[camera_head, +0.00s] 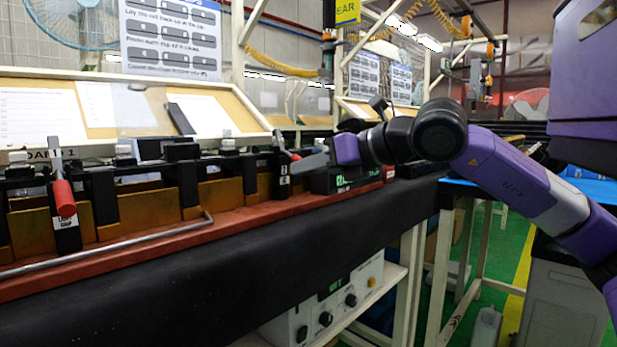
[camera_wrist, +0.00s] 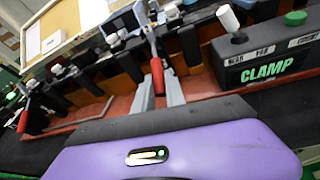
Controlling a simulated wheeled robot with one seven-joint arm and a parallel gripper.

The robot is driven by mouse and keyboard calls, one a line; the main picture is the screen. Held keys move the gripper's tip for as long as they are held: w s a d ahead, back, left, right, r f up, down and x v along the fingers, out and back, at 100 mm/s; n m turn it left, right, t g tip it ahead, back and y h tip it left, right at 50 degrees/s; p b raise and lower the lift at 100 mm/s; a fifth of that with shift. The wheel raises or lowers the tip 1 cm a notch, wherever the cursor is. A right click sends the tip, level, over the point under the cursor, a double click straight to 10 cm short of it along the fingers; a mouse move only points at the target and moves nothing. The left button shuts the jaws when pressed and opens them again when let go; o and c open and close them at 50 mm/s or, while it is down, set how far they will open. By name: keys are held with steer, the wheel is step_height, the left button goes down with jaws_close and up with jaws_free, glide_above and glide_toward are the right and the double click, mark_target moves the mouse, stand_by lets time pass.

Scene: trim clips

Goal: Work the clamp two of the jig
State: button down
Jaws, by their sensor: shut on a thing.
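The jig is a long dark and orange fixture on a red base (camera_head: 130,240), with toggle clamps that have red handles. The far clamp's red handle (camera_wrist: 157,76) stands between the two grey fingers of my gripper (camera_wrist: 160,92), which is shut on it. In the head view my gripper (camera_head: 308,163) reaches this clamp from the right; its handle is mostly hidden there. The near clamp's red handle (camera_head: 64,198) hangs down at the left, with a label below it; it also shows in the wrist view (camera_wrist: 23,121).
A black box marked CLAMP (camera_wrist: 268,66), with a white-knobbed lever and a green button, stands right of the held clamp. A grey rod (camera_head: 110,245) runs along the jig's front. A sloped board with papers (camera_head: 120,105) stands behind. The black bench front is clear.

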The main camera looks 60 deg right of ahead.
stand_by(0.4)
steer(key=c, duration=1.4)
jaws_free()
steer(key=shift+s, duration=0.1)
steer(key=p+v, duration=0.2)
steer(key=v, duration=0.5)
steer(key=shift+s, duration=0.3)
